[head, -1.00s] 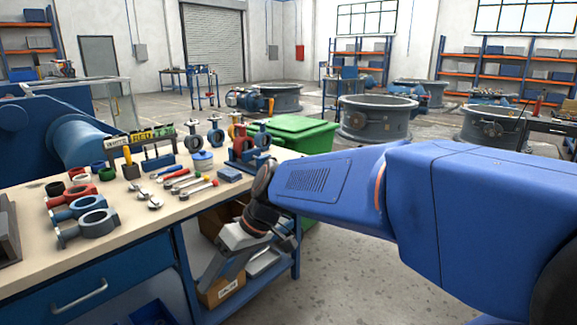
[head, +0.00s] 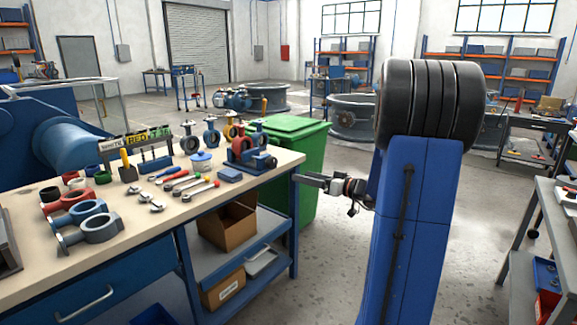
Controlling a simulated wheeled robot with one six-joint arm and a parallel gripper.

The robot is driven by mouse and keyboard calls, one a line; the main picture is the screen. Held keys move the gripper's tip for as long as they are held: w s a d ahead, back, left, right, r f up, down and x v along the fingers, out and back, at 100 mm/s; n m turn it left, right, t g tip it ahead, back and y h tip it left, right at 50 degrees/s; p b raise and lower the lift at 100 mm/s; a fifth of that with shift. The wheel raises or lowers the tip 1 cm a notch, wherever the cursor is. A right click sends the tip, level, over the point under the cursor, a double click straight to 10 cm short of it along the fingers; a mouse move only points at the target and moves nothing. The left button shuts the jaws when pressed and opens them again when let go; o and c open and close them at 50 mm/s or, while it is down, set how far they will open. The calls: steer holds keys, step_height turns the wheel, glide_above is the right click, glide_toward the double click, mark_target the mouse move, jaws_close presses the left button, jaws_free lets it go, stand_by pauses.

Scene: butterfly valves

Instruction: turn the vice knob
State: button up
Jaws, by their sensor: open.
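A small red and blue vice (head: 243,152) stands on the far right corner of the workbench (head: 232,190). My gripper (head: 303,181) is open and empty. In the picture it lies right of and below the vice, beside the bench's right edge, its fingers pointing left. It appears apart from the vice and touches nothing that I can see.
Wrenches and screwdrivers (head: 175,178), a blue block (head: 229,175) and valve bodies (head: 90,228) lie on the bench. A green bin (head: 297,150) stands behind my gripper. Another table (head: 553,222) is at the right.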

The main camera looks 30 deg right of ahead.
steer(key=d+h, duration=0.1)
steer(key=d, duration=0.2)
glide_toward(274, 163)
steer(key=shift+t, duration=0.4)
steer(key=x, duration=0.8)
steer(key=shift+f, duration=0.3)
steer(key=shift+a, duration=0.1)
steer(key=shift+c, duration=0.4)
steer(key=c, duration=1)
